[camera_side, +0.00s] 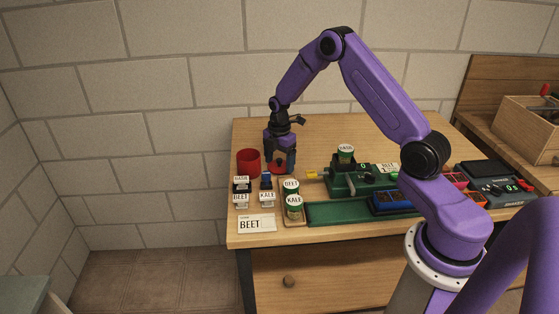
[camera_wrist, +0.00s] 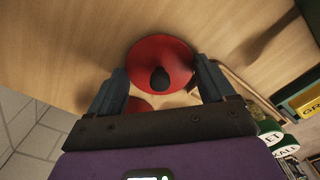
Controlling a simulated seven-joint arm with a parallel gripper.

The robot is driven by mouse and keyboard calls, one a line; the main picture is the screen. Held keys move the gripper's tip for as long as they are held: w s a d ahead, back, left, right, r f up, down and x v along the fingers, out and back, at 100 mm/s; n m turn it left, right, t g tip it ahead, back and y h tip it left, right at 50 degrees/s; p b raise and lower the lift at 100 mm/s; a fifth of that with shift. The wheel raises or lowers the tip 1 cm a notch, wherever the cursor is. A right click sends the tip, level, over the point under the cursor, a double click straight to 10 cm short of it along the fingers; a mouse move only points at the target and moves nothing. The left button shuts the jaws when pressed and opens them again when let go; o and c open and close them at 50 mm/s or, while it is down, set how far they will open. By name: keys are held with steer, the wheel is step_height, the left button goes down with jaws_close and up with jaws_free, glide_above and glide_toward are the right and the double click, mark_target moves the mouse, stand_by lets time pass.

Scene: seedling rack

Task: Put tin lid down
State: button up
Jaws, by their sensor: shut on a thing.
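The tin lid is a red disc with a dark knob; it shows between the fingers in the wrist view (camera_wrist: 160,50). My gripper (camera_wrist: 160,76) is shut on the lid, one finger at each side of it. In the side view my gripper (camera_side: 281,167) points down at the table's back left, and the lid (camera_side: 276,170) shows low between its fingers. Whether the lid touches the table I cannot tell. The open red tin (camera_side: 248,163) stands just left of the gripper. A red piece below the lid in the wrist view (camera_wrist: 138,104) is probably the tin.
A wooden tray (camera_side: 293,221) holds BEET and KALE tins. A green machine (camera_side: 345,180) with a yellow tip stands to the right. The wooden table (camera_side: 325,132) is clear behind the gripper.

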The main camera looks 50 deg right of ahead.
mark_target(279, 160)
steer(key=shift+f, duration=0.1)
steer(key=o, duration=0.7)
step_height(279, 160, up, 12)
steer(key=s+a+r+m, duration=0.1)
steer(key=s+a+r, duration=0.15)
steer(key=a, duration=0.35)
steer(key=s+a+r, duration=0.2)
steer(key=s+a, duration=0.2)
steer(key=a, duration=0.2)
steer(key=s+a+r+m, duration=0.1)
steer(key=s+a, duration=0.3)
steer(key=s, duration=0.6)
steer(key=s+a+r+m, duration=0.2)
steer(key=s+a, duration=0.2)
steer(key=s, duration=0.5)
steer(key=shift+m, duration=0.7)
steer(key=s, duration=0.3)
steer(key=s+d, duration=0.1)
steer(key=s, duration=0.7)
steer(key=shift+d+f, duration=0.4)
